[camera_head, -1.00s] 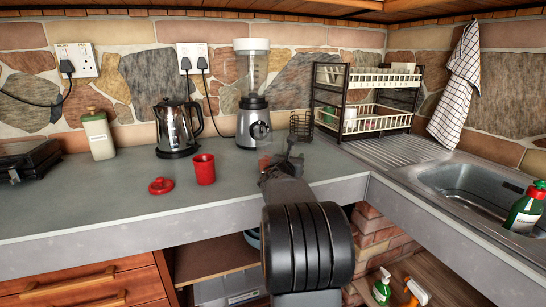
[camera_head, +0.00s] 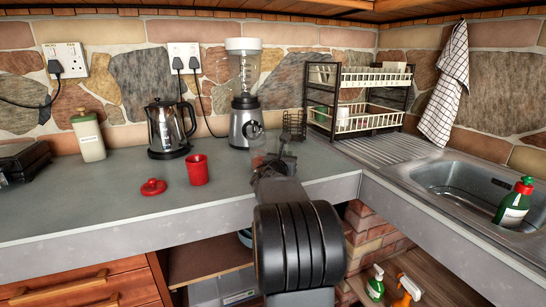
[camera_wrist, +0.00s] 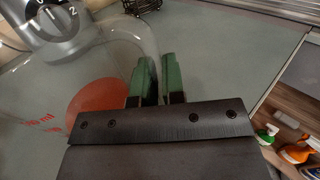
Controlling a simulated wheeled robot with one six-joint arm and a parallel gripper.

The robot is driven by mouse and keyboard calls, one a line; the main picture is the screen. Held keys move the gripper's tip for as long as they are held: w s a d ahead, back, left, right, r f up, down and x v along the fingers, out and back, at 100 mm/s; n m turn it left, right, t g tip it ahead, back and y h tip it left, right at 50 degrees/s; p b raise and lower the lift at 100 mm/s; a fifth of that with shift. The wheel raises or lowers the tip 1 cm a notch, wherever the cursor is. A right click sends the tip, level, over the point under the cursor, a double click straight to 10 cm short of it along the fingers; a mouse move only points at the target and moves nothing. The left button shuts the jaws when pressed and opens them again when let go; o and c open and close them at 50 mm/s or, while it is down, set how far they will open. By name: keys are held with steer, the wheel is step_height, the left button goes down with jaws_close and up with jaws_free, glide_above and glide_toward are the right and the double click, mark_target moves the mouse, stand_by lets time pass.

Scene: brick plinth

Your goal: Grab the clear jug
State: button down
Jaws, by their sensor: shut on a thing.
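The clear jug (camera_wrist: 40,95) fills the left of the wrist view, see-through with red measuring marks. A round orange-red patch shows in or through it; I cannot tell which. My gripper (camera_wrist: 156,75) has green finger pads, shut on the jug's right side, with a clear edge between them.
The blender (camera_head: 246,125) stands close behind the jug. A red mug (camera_head: 197,170), red lid (camera_head: 153,187) and kettle (camera_head: 167,128) stand to the left. A dish rack (camera_head: 358,100) and sink (camera_head: 465,185) are to the right. The front left counter is clear.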

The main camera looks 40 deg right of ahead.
steer(key=shift+f, duration=0.1)
steer(key=shift+d+r+p, duration=0.1)
steer(key=shift+r+p, duration=0.3)
steer(key=shift+r, duration=0.45)
steer(key=s+a+r+p, duration=0.4)
steer(key=s+a+r, duration=0.4)
steer(key=a+r, duration=0.3)
stand_by(0.4)
